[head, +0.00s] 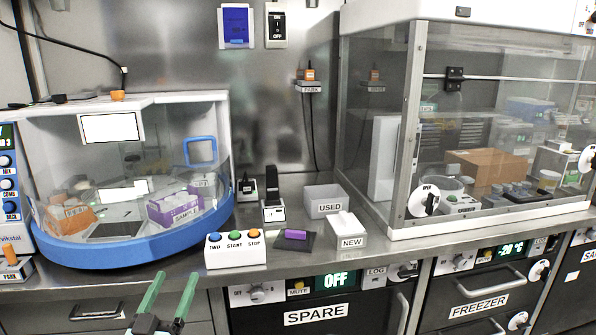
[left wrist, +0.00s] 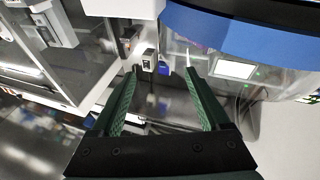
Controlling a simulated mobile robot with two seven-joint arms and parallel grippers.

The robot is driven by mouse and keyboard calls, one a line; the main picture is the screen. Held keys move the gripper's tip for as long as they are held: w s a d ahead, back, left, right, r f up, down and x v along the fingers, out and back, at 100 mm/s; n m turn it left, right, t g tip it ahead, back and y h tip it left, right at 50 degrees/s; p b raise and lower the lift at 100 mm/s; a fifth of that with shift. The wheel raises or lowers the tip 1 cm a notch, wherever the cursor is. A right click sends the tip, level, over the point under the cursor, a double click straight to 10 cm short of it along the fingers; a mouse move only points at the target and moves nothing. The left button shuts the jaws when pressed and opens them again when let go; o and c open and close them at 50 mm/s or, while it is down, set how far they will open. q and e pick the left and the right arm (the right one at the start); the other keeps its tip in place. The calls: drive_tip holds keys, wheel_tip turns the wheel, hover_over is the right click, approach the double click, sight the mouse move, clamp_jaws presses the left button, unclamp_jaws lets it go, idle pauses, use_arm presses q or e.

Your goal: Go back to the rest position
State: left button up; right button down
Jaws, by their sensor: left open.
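My left gripper (head: 169,292) shows at the bottom of the head view, in front of the steel bench. Its two green fingers are spread apart with nothing between them. The left wrist view also shows my left gripper (left wrist: 163,75) open and empty, with the scene seen at a steep tilt behind it. The fingers look clear of the bench and drawers in the head view. My right gripper is in neither view.
A button box (head: 235,250) stands near the steel bench's (head: 190,265) front edge. A purple item (head: 296,234) lies on a dark pad beside the NEW box (head: 346,231) and USED bin (head: 326,200). A blue-rimmed enclosure (head: 130,252) stands left, a glass cabinet (head: 480,226) right. Drawers lie below.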

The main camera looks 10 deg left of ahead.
use_arm(q)
drive_tip(key=s+d+f+m+g+h, duration=0.25)
drive_tip(key=s+d+f, duration=0.2)
drive_tip(key=f, duration=0.35)
drive_tip(key=s+d+f+m+g+h, duration=0.1)
drive_tip(key=s+d+f+g, duration=0.35)
drive_tip(key=f, duration=0.35)
drive_tip(key=s+d+f+g, duration=0.35)
drive_tip(key=s+f, duration=0.25)
drive_tip(key=s, duration=0.2)
drive_tip(key=s+d+f+g, duration=0.2)
drive_tip(key=s+d+f, duration=0.25)
drive_tip(key=s, duration=0.25)
drive_tip(key=s+a+r+p, duration=0.2)
drive_tip(key=r+p, duration=1)
drive_tip(key=p, duration=0.6)
drive_tip(key=shift+a+r+t, duration=0.2)
drive_tip(key=shift+a+t, duration=0.15)
drive_tip(key=shift+a, duration=0.25)
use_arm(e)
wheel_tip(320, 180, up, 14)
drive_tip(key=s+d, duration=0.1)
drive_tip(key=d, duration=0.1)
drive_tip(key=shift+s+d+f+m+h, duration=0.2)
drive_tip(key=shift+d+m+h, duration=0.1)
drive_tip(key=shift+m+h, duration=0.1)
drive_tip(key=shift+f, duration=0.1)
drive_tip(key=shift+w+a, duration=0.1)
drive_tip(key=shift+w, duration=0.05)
